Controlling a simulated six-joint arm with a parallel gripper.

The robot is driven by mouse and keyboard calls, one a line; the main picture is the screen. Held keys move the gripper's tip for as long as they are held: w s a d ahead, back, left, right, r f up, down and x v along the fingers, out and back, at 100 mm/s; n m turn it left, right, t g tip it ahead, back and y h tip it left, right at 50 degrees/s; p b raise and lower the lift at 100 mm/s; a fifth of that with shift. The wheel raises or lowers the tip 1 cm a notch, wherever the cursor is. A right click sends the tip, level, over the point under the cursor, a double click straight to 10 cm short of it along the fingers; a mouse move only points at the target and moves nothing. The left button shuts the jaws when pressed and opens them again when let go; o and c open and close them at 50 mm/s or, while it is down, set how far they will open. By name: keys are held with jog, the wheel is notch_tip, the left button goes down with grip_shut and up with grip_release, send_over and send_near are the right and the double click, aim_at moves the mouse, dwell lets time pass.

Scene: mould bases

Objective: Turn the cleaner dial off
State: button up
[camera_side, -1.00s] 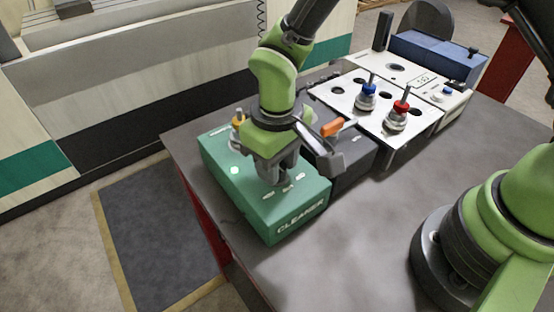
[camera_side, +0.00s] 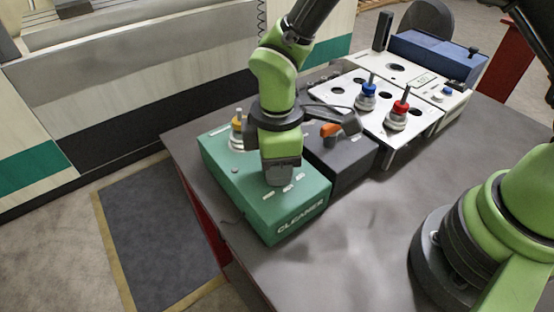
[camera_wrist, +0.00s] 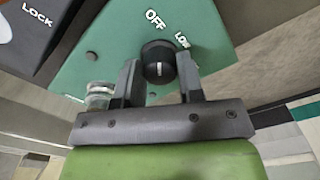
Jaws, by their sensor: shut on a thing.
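The green cleaner box (camera_side: 300,218) sits at the table's left end, with "CLEANER" on its front. In the wrist view its black dial (camera_wrist: 158,53) lies between the two fingers of my gripper (camera_wrist: 159,72), which is shut on it. In the side view my gripper (camera_side: 282,178) comes down onto the box top and hides the dial. A small indicator lamp (camera_side: 235,171) on the box looks dark.
A dark grey box with an orange handle (camera_side: 330,130) stands right beside the cleaner box. Behind it a metal plate (camera_side: 345,93) carries blue-topped (camera_side: 367,92) and red-topped (camera_side: 399,109) parts. A yellow-topped part (camera_side: 237,128) stands at the cleaner box's back. The table's front is clear.

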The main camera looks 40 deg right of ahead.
jog(key=shift+n, duration=0.5)
jog(key=o, duration=0.9)
notch_tip(320, 180, up, 9)
jog(key=shift+f, duration=0.1)
jog(key=shift+r, duration=0.6)
